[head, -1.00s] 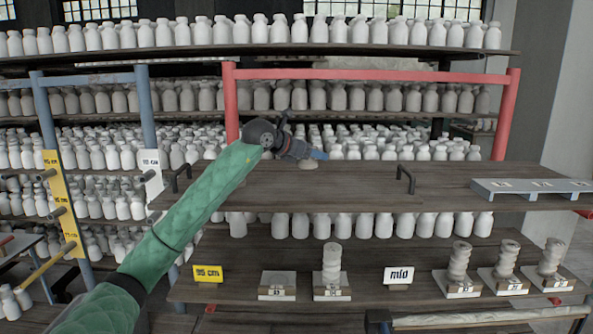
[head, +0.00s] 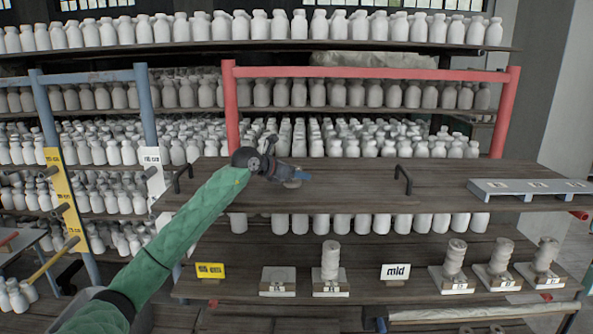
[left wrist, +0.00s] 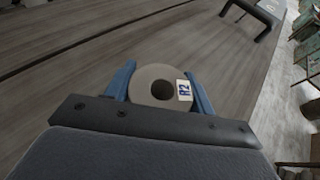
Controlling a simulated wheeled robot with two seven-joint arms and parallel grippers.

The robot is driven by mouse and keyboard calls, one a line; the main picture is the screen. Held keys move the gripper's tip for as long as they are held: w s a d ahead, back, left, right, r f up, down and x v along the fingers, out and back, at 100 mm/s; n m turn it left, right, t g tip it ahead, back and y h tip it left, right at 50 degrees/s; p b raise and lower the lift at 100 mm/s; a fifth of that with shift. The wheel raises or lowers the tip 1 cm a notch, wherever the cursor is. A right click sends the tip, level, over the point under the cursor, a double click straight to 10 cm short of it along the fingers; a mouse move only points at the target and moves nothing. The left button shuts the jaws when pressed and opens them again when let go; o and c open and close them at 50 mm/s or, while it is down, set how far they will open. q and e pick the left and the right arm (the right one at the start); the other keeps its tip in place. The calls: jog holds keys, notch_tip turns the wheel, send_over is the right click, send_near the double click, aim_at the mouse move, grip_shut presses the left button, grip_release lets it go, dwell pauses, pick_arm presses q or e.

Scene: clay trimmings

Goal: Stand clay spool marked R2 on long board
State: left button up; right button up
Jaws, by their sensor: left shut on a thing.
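The clay spool marked R2 (left wrist: 158,88) shows end-on in the left wrist view as a pale grey ring with a dark hole and a white R2 label. My left gripper (left wrist: 160,92) is shut on it, with blue fingers on both sides. In the head view the gripper (head: 300,180) is over the left half of the long board (head: 350,193), a dark wooden plank with two black handles. The spool shows there only as a small pale piece (head: 292,184) under the fingers. I cannot tell whether it touches the board.
On the lower shelf, several stacked clay pieces (head: 330,262) stand on labelled blocks. One block (head: 278,277) is empty. A grey labelled rack (head: 530,190) lies at the board's right end. A red frame (head: 370,73) rises behind. The board between the handles is largely clear.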

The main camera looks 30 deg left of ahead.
pick_arm(q)
jog(key=shift+f, duration=0.1)
jog(key=shift+f, duration=0.1)
jog(key=o, duration=1.1)
jog(key=shift+o, duration=0.3)
